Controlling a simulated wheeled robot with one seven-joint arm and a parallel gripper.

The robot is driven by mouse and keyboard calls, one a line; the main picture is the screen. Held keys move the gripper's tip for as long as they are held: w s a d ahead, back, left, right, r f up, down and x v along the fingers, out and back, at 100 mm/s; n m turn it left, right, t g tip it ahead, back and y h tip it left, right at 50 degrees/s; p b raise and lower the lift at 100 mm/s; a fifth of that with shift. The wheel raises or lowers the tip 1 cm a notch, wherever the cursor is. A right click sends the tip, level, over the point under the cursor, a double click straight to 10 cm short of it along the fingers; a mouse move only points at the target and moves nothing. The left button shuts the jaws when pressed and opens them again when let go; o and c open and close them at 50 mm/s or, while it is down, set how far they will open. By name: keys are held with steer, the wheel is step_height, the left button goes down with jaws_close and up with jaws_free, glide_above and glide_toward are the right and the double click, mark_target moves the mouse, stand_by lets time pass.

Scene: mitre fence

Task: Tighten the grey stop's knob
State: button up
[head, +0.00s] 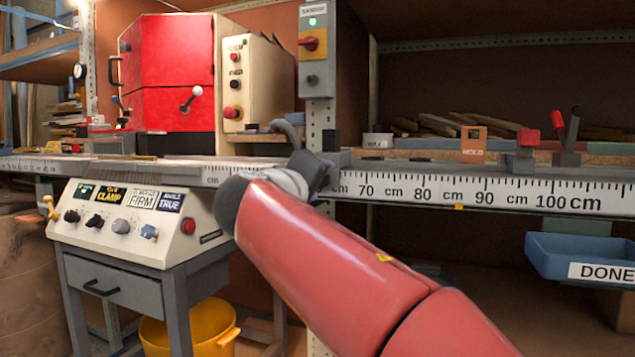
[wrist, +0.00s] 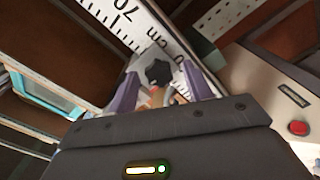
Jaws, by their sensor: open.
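In the wrist view a dark, lobed knob (wrist: 158,73) sits on a grey block (wrist: 144,60), which I take for the grey stop, beside the white scale. My gripper (wrist: 164,88) is open, with one purple-grey finger on each side of the knob. I cannot tell whether either finger touches it. In the head view my gripper (head: 312,175) is at the fence's front edge, just left of the 70 cm mark, and my red arm partly hides it. The knob cannot be made out clearly there.
The scaled fence (head: 408,190) runs across the bench. An orange HOLD block (head: 473,145) and red-handled fittings (head: 527,139) stand further right. A control console (head: 135,222) is at left, a blue DONE tray (head: 575,257) at right. A grey switch post (head: 317,55) rises behind my gripper.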

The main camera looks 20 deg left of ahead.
steer(key=s, duration=0.7)
steer(key=shift+a, duration=0.3)
steer(key=s+d+f+m+g+h, duration=0.15)
steer(key=d+f+g, duration=0.25)
steer(key=d+f, duration=0.7)
steer(key=s+d+f+m+g+h, duration=0.15)
steer(key=d+f+m+g, duration=0.35)
steer(key=d, duration=1)
steer(key=s+d+f+m+g+y, duration=0.2)
steer(key=s+d+f, duration=0.3)
steer(key=s+f, duration=0.4)
steer(key=s+d+f+m+g+y, duration=0.1)
steer(key=s+d+f+m+y, duration=0.25)
steer(key=s+f, duration=0.6)
step_height(320, 180, up, 12)
steer(key=w+n+p, duration=0.1)
steer(key=w+p, duration=0.1)
steer(key=p, duration=1.1)
steer(key=shift+d+f+h, duration=0.15)
steer(key=shift+d+h, duration=0.15)
steer(key=shift+h, duration=0.15)
